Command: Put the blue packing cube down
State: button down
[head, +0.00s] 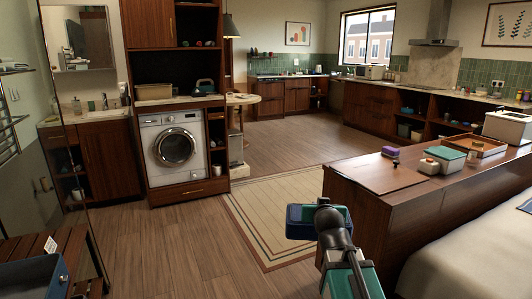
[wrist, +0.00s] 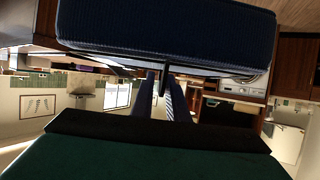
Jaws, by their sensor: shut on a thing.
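The blue packing cube (head: 301,212) is in the head view, low and right of centre, beside the front end of the wooden cabinet. It appears to be off the floor, held at the end of my arm. My gripper (wrist: 164,74) is shut on it. In the wrist view the cube (wrist: 165,28) fills the top of the picture, and the fingers reach its near edge. In the head view my own arm covers the fingertips and part of the cube's right side.
The low wooden cabinet (head: 390,175) at right bears a purple item (head: 390,151), a green-lidded box (head: 445,157) and a wooden tray (head: 475,145); its near top is bare. A bed (head: 470,255) is lower right. A rug (head: 270,205) and open floor lie left.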

jog(key=shift+w+a+r+n+y, duration=0.2)
jog(key=shift+r+n+y, duration=0.15)
jog(key=shift+r, duration=0.15)
jog(key=shift+w+a+r+n+y, duration=0.1)
jog(key=shift+w+r+n+y, duration=0.15)
jog(key=shift+r+y, duration=0.15)
notch_tip(320, 180, up, 15)
jog(key=p, duration=1.4)
jog(key=shift+f+p, duration=0.2)
jog(key=shift+p, duration=0.1)
jog(key=shift+s+a, duration=0.1)
